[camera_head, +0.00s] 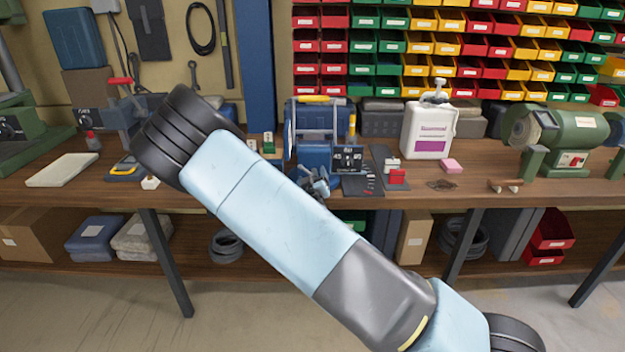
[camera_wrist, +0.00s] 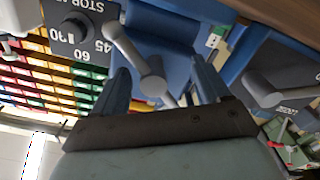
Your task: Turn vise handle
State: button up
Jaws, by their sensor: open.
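The blue vise body (camera_wrist: 172,45) fills the upper middle of the wrist view. Its grey handle bar (camera_wrist: 129,48) slants down to a round grey hub, between the fingers of my gripper (camera_wrist: 161,65). My gripper is open, with one finger on each side of the bar. I cannot tell whether either finger touches it. In the head view, a small blue and grey shape (camera_head: 317,184) shows at the bench's front edge, partly behind my arm; it may be part of the vise or of my gripper.
The wooden bench (camera_head: 470,186) carries a white jug (camera_head: 427,132) and a green grinder (camera_head: 572,140) at right. A timer box with a dial (camera_wrist: 75,28) is close to the vise. Another grey rounded bar (camera_wrist: 266,88) lies right of my gripper. Coloured bins (camera_head: 455,50) line the wall.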

jog(key=shift+o, duration=0.8)
jog(key=shift+d, duration=0.1)
jog(key=s, duration=1.3)
jog(key=shift+s+a, duration=0.3)
jog(key=shift+s, duration=0.05)
jog(key=shift+c, duration=0.3)
